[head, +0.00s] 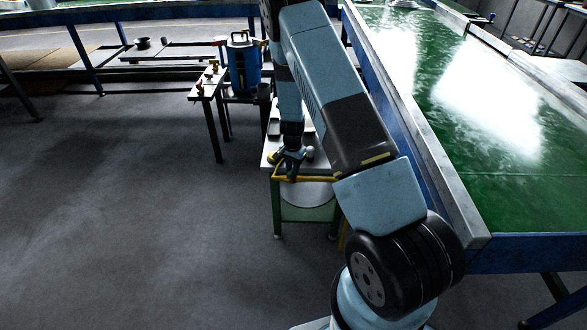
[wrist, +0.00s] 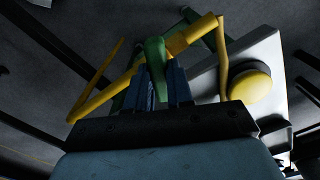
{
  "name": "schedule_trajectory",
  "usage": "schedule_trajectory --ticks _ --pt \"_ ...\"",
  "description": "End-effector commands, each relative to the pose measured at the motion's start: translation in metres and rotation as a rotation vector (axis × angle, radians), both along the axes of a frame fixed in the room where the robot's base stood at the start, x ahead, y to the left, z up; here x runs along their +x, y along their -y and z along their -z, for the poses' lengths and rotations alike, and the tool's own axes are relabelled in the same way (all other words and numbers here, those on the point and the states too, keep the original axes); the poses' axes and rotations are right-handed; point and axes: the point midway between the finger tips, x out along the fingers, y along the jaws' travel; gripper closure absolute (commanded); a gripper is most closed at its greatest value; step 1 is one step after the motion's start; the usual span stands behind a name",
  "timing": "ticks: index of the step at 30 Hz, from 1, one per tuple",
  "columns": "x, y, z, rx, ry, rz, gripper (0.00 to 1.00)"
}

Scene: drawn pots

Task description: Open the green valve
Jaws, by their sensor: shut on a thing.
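The green valve (wrist: 155,56) shows in the wrist view as a rounded green handle lying between my fingers, beside a yellow pipe (wrist: 124,84). My gripper (wrist: 160,88) is shut on the handle with its blue fingers on either side. In the head view my gripper (head: 291,165) reaches down to the yellow pipe work at the front of a small stand. There the valve is too small and too covered by the gripper to make out clearly.
The small stand (head: 305,214) has a green lower frame and a pale top. A yellow round knob (wrist: 250,85) is close on the right of my gripper. A blue canister (head: 243,66) stands behind. A green-topped conveyor (head: 480,110) runs along the right. The floor at left is clear.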

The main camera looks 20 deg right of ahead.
Motion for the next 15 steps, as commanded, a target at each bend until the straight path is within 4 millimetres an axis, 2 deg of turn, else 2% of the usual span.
schedule_trajectory --ticks 15 --pt "-0.0004 0.0004 0.0002 -0.001 -0.001 0.492 1.00"
